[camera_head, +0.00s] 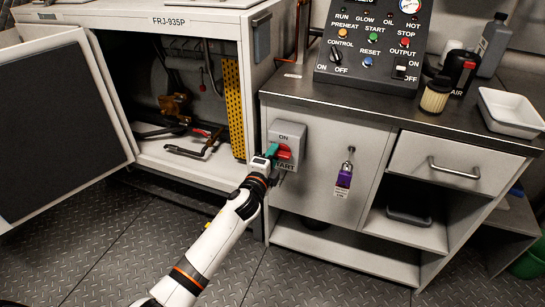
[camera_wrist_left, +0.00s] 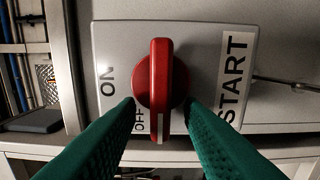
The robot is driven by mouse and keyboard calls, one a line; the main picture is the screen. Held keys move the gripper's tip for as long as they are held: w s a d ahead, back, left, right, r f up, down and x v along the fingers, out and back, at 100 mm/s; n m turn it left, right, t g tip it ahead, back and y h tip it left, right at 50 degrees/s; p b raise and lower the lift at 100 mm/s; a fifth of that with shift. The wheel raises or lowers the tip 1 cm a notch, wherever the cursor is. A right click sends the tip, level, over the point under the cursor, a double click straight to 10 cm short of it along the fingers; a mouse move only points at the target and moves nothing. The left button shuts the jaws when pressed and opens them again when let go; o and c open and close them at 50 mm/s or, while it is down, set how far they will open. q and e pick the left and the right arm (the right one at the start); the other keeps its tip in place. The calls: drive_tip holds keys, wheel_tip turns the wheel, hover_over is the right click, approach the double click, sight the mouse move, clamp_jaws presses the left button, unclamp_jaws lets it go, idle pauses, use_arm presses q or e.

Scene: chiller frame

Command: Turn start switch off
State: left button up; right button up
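The start switch is a grey box (camera_head: 287,135) on the cabinet front, with a red knob (camera_head: 284,152) and ON and START labels. In the left wrist view the red knob (camera_wrist_left: 160,90) has its bar upright in the picture. The white mark is at the bar's lower end, beside the OFF label; ON is farther left. My left gripper (camera_head: 270,153) is at the switch. Its green fingers (camera_wrist_left: 160,108) are open, one on each side of the bar, with gaps visible between bar and fingers. Part of the OFF label is hidden by a finger. My right gripper is out of view.
A control panel (camera_head: 375,45) stands on the metal counter (camera_head: 300,86) above. An open cabinet door (camera_head: 60,115) is at the left. A padlock with a purple body (camera_head: 345,176) hangs right of the switch. A drawer (camera_head: 455,160) is farther right.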

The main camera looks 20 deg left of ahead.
use_arm(q)
drive_tip(key=shift+s, duration=0.1)
